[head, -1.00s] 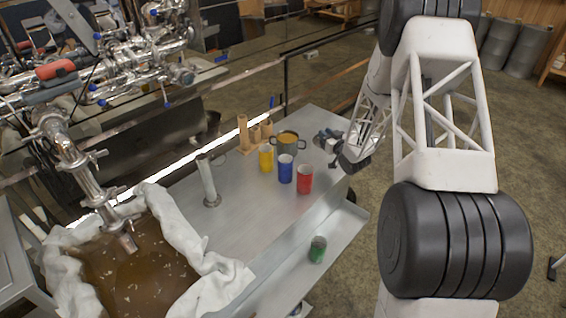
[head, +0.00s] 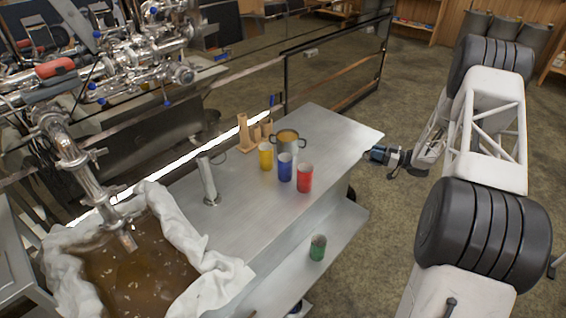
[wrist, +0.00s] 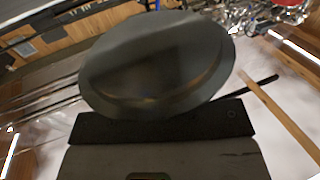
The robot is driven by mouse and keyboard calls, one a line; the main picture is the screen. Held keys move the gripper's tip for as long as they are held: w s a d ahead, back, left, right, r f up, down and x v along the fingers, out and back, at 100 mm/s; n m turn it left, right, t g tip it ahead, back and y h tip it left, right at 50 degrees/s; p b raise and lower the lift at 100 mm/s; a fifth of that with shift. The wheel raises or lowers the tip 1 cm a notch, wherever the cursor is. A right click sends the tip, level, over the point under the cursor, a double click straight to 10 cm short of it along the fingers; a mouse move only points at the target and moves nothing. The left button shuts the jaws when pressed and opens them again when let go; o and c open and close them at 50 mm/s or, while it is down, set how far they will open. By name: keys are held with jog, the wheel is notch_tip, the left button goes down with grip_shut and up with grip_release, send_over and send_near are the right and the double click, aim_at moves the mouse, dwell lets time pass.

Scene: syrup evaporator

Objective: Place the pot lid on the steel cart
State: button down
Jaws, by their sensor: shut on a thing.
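The pot lid (wrist: 158,65) is a dark round disc that fills the upper middle of the wrist view, close to the camera. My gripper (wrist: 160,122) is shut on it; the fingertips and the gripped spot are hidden. In the head view my gripper (head: 377,154) is off the right edge of the steel cart (head: 340,135), over the floor. The lid cannot be told apart there. The metal pot (head: 288,142) with two dark handles stands uncovered on the cart top, with something orange-yellow inside.
Yellow (head: 265,157), blue (head: 285,168) and red (head: 304,178) cups stand in front of the pot. A wooden rack (head: 248,133) is behind. A green cup (head: 317,248) sits on the lower shelf. The cart top's right end is clear.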

jog(key=shift+n+g+y, duration=0.3)
jog(key=shift+n+g, duration=0.1)
jog(key=shift+g, duration=0.2)
jog(key=d, duration=0.1)
jog(key=s+d+f, duration=0.1)
jog(key=d, duration=0.1)
jog(key=shift+s+d+f, duration=0.15)
jog(key=shift+s+f, duration=0.2)
jog(key=x, duration=1.4)
jog(key=shift+w, duration=0.1)
jog(key=shift+x, duration=2.05)
jog(key=shift+f, duration=0.25)
jog(key=shift+f, duration=0.15)
jog(key=c, duration=0.9)
grip_release()
jog(key=shift+c, duration=0.2)
